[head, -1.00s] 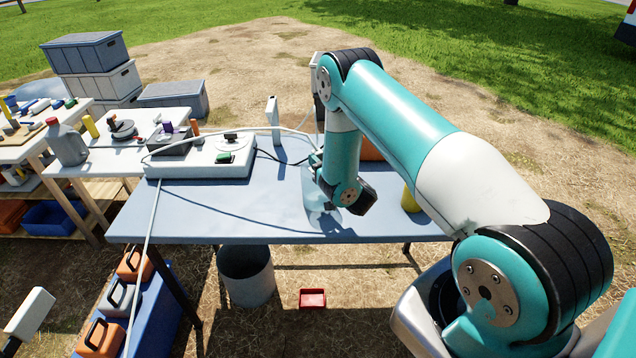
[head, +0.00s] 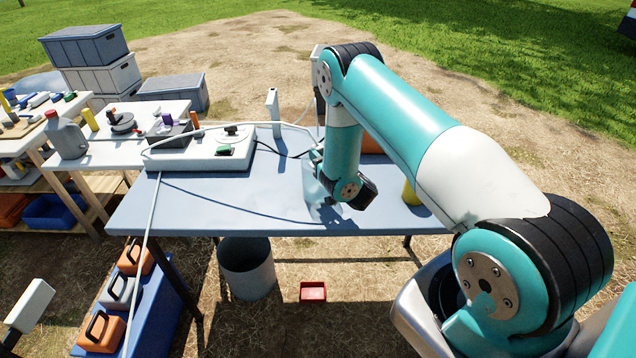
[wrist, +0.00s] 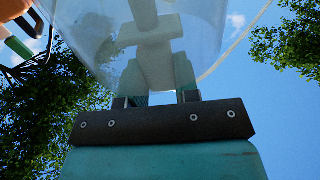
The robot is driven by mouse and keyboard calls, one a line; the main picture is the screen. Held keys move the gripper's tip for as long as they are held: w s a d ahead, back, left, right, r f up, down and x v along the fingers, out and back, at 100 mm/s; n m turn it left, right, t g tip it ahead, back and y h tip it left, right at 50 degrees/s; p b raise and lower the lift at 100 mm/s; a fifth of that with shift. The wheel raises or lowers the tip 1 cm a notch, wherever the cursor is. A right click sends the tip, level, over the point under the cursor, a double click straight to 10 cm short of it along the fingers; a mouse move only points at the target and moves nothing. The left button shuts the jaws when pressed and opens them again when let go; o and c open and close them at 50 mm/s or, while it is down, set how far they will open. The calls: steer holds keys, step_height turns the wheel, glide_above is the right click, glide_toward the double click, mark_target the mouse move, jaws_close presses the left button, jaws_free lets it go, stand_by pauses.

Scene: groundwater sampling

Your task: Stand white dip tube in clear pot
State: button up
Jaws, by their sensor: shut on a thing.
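My gripper (wrist: 161,82) is shut on a white block-like part of the white dip tube (wrist: 155,62) in the wrist view. A narrower pale section with a crosspiece extends upward from it. The clear pot (wrist: 100,35) shows as a large see-through wall around and behind the tube; I cannot tell whether the tube is inside it or in front. In the head view the clear pot (head: 317,190) is a faint shape on the table beside my wrist, partly hidden. My arm hides the tube and the jaws there.
The blue-grey table (head: 250,203) has bare room left of my arm. A white pump box (head: 205,152) stands at its back left, with a pale hose (head: 151,210) looping from the left toward my gripper. A yellow object (head: 411,194) stands right of my arm.

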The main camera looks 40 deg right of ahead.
steer(key=shift+f+b, duration=0.3)
steer(key=shift+f, duration=0.2)
steer(key=o, duration=0.9)
